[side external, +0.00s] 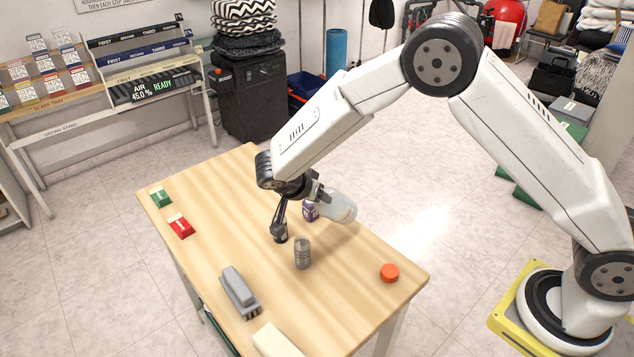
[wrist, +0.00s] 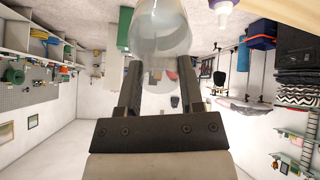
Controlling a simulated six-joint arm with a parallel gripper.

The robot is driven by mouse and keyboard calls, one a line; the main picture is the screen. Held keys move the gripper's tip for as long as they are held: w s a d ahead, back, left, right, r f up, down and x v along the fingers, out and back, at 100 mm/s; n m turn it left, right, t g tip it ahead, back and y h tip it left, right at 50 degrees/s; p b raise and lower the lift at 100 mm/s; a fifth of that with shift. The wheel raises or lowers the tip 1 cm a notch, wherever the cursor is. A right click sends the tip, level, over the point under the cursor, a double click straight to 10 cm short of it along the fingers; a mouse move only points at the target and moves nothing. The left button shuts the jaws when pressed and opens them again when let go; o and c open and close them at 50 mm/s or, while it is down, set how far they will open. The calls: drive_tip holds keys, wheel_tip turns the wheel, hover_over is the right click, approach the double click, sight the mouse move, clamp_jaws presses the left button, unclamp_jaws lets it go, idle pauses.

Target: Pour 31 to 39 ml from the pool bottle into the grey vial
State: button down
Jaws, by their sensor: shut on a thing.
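My gripper (side external: 317,192) is shut on a pale, translucent bottle (side external: 339,207), which I take to be the pool bottle. It is held above the table and looks tilted in the side view. In the wrist view the bottle (wrist: 160,28) sits between the two dark fingers (wrist: 160,78). Its mouth and liquid level cannot be made out. The grey vial (side external: 303,254) stands upright on the table, below and left of the bottle and apart from it. I see no stream between them.
A purple-and-white item (side external: 310,211) is beside the bottle. An orange disc (side external: 389,272), a grey device (side external: 239,290), a white block (side external: 275,341), and red (side external: 181,226) and green (side external: 160,197) boxes lie on the table (side external: 345,300).

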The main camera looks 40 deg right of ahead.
sight(318, 207)
drive_tip(key=f+h, duration=0.1)
drive_tip(key=a+h, duration=0.1)
drive_tip(key=f+h, duration=0.1)
drive_tip(key=shift+s+a+f, duration=0.1)
drive_tip(key=shift+a+f, duration=0.15)
drive_tip(key=shift+f, duration=0.05)
drive_tip(key=shift+s+a+f+t+h, duration=0.15)
drive_tip(key=shift+a+h, duration=0.2)
drive_tip(key=shift+h, duration=0.5)
drive_tip(key=shift+w+a+r+t+h, duration=0.1)
drive_tip(key=shift+a+h, duration=0.25)
drive_tip(key=shift+h, duration=0.45)
drive_tip(key=shift+s+a+f+t+h, duration=0.15)
drive_tip(key=shift+a+h, duration=0.2)
drive_tip(key=shift+h, duration=0.5)
drive_tip(key=shift+w+a+r, duration=0.1)
drive_tip(key=shift+a, duration=0.05)
drive_tip(key=shift+a+h, duration=0.1)
drive_tip(key=shift+h, duration=0.7)
idle(3.9)
